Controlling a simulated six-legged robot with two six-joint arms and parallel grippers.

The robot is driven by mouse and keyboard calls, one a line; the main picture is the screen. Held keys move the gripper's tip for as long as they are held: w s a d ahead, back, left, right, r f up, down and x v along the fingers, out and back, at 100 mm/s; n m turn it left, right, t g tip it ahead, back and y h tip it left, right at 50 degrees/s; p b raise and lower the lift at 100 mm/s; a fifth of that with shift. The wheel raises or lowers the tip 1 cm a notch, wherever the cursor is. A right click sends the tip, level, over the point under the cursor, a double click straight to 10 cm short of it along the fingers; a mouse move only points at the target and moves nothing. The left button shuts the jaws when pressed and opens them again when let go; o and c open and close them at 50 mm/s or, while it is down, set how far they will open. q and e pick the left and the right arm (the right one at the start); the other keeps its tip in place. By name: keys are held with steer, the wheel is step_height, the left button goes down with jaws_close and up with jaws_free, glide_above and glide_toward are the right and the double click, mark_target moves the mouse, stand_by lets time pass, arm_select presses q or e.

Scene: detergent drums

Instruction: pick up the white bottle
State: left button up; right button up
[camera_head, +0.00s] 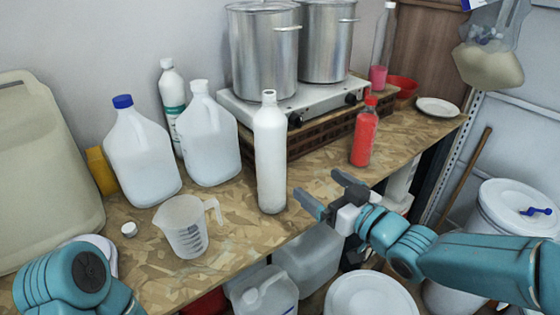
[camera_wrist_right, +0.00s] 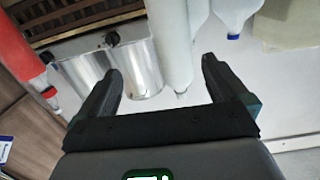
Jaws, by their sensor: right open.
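The white bottle (camera_head: 270,160) is slim, plain and upright near the front edge of the wooden table, in front of the burner. My right gripper (camera_head: 326,192) is open and empty, to the right of the bottle's lower part and apart from it. In the right wrist view, which looks upside down, the bottle (camera_wrist_right: 170,40) shows beyond the gap between the open fingers (camera_wrist_right: 162,68). Part of my left arm shows at the lower left of the head view; its gripper is out of view.
A measuring jug (camera_head: 186,228), a blue-capped jug (camera_head: 140,155) and a white jug (camera_head: 208,140) stand left of the bottle. The burner (camera_head: 240,108) with two steel pots (camera_head: 262,55) is behind. A red bottle (camera_head: 363,135) stands to the right. Containers lie below the table edge.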

mark_target(281, 154)
steer(key=shift+n+y, duration=0.3)
steer(key=w+a+r, duration=0.1)
steer(key=w+a, duration=0.1)
steer(key=w+a+p, duration=0.1)
steer(key=w+a, duration=0.1)
steer(key=a, duration=0.1)
steer(key=w+a+r+p, duration=0.1)
steer(key=w+a, duration=0.1)
steer(key=shift+w+a+r, duration=0.3)
steer(key=shift+w+a, duration=0.05)
steer(key=shift+w, duration=0.05)
steer(key=shift+w+p, duration=0.35)
steer(key=shift+w, duration=0.05)
steer(key=x, duration=0.1)
steer(key=p+x, duration=0.1)
steer(key=x, duration=0.1)
steer(key=p+x, duration=0.1)
steer(key=shift+w+a+r, duration=0.1)
steer(key=shift+a+r, duration=0.25)
steer(key=shift+w+d+f, duration=0.1)
steer(key=shift+w+f, duration=0.1)
steer(key=shift+w, duration=0.15)
steer(key=shift+s+r, duration=0.15)
steer(key=shift+s, duration=0.05)
steer(key=c, duration=0.9)
jaws_close()
steer(key=shift+w+r, duration=0.1)
